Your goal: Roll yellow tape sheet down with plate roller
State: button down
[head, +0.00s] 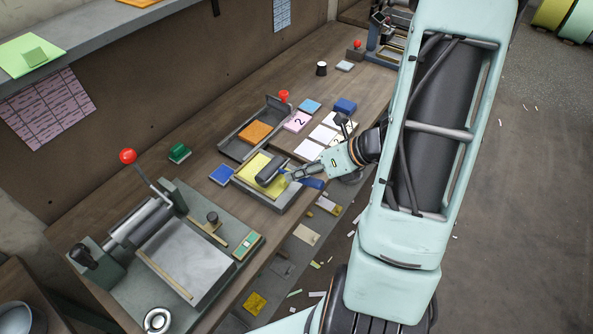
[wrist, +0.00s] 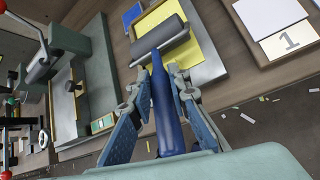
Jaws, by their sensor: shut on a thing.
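The yellow tape sheet (head: 251,171) lies on a grey plate (head: 276,203) with a light wooden border near the bench's front edge. The sheet also shows in the wrist view (wrist: 195,52). The plate roller has a dark grey cylinder (wrist: 160,39) and a blue handle (wrist: 165,105). In the head view its cylinder (head: 269,167) is over the yellow sheet; I cannot tell whether it presses on it. My gripper (head: 292,176) is shut on the blue handle, with one finger on each side in the wrist view (wrist: 158,88). The fingers partly hide the handle.
A press with a grey bed (head: 190,262) and red-knobbed lever (head: 128,156) stands at the left. A blue block (head: 222,175) lies beside the plate. An orange block (head: 256,132) sits in a grey tray behind. White numbered cards (head: 308,150) lie to the right.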

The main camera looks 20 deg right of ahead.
aim_at(281, 167)
jog(key=shift+w+a, duration=0.6)
jog(key=shift+w, duration=0.25)
jog(key=shift+w+a, duration=0.55)
jog(key=shift+w, duration=0.25)
jog(key=shift+w, duration=0.1)
jog(key=shift+w+a, duration=0.5)
jog(key=shift+w, duration=0.2)
jog(key=shift+s+d, duration=0.55)
jog(key=shift+s, duration=0.3)
jog(key=shift+s+d, duration=0.55)
jog(key=shift+s, duration=0.3)
jog(key=shift+s+d, duration=0.55)
jog(key=shift+s, duration=0.3)
notch_tip(281, 167, up, 7)
jog(key=p, duration=0.6)
